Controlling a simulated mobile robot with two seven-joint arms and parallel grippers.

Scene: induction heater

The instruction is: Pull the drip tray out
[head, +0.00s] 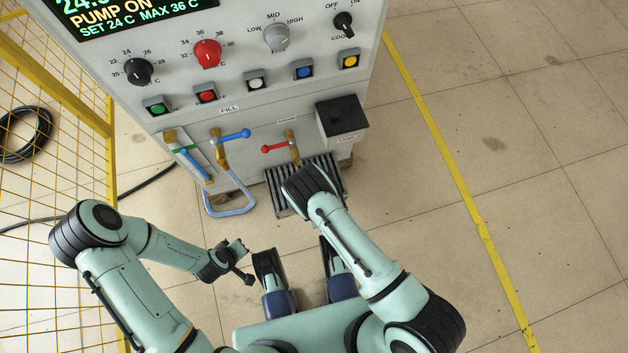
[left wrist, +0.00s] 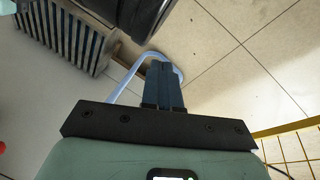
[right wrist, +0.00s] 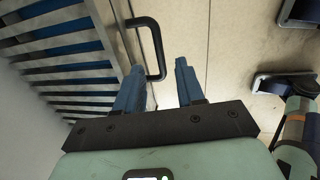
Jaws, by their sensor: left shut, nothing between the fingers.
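The drip tray (head: 333,172) is a grey slatted tray at the foot of the machine, partly covered by my right arm in the head view. Its slats also show at the left of the right wrist view (right wrist: 65,73) and top left of the left wrist view (left wrist: 75,35). Its black handle (right wrist: 158,48) sticks out from the tray front. My right gripper (right wrist: 160,68) is open, with the handle showing between and beyond its fingertips; I cannot tell the depth gap. The head view hides this gripper. My left gripper (left wrist: 163,68) is shut and empty, apart from the tray.
A pale blue hose loop (head: 232,211) hangs left of the tray, below the blue-handled valve (head: 233,135). A red-handled valve (head: 280,147) and a black box (head: 342,115) sit above the tray. A yellow mesh fence (head: 60,75) stands left. Floor to the right is clear.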

